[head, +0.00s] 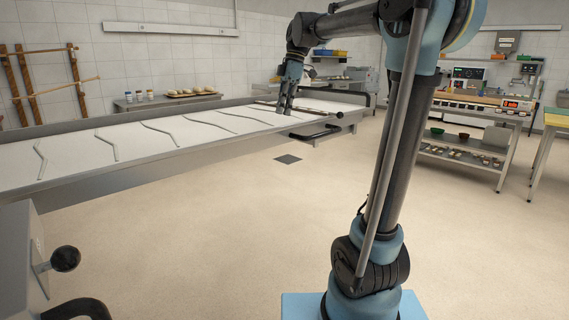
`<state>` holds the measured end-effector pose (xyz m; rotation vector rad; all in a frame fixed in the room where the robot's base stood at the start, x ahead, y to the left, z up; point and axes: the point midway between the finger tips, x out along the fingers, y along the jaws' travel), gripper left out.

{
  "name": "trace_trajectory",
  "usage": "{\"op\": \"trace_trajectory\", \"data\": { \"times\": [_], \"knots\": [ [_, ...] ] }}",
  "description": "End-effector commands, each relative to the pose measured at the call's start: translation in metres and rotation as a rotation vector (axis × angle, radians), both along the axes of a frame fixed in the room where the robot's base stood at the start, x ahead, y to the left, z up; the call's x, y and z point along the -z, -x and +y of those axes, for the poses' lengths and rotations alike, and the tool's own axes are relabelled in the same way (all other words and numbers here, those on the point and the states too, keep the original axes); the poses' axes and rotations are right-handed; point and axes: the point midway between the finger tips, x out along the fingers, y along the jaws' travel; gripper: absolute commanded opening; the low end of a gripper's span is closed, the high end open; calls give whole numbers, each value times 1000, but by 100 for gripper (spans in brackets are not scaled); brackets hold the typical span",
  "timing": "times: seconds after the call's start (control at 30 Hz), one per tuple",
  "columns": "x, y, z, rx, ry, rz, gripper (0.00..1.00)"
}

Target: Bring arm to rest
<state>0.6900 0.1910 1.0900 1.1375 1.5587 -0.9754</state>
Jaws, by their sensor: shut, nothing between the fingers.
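My arm rises from its blue base at the bottom right. It bends at the top and reaches out to the left, over the end of a long white loading belt (150,150). My gripper (282,112) points down near the far right end of that belt, close to its surface. I cannot tell from this view whether the fingertips touch it. The gripper is shut, and nothing shows between the fingers.
A grey machine with a black knob (66,259) stands at the lower left. A shelf table (465,155) stands at the right. The floor (240,230) in the middle is clear, with a dark drain.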

Motion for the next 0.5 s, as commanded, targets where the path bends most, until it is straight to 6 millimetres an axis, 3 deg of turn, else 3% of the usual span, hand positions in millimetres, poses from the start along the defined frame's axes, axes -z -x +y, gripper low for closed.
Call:
{"op": "trace_trajectory", "data": {
  "times": [0.1, 0.5],
  "knots": [
    [22, 25, -26, 166, 31, 0, 0],
    [108, 109, -98, 738, 106, -4, 0]
  ]
}}
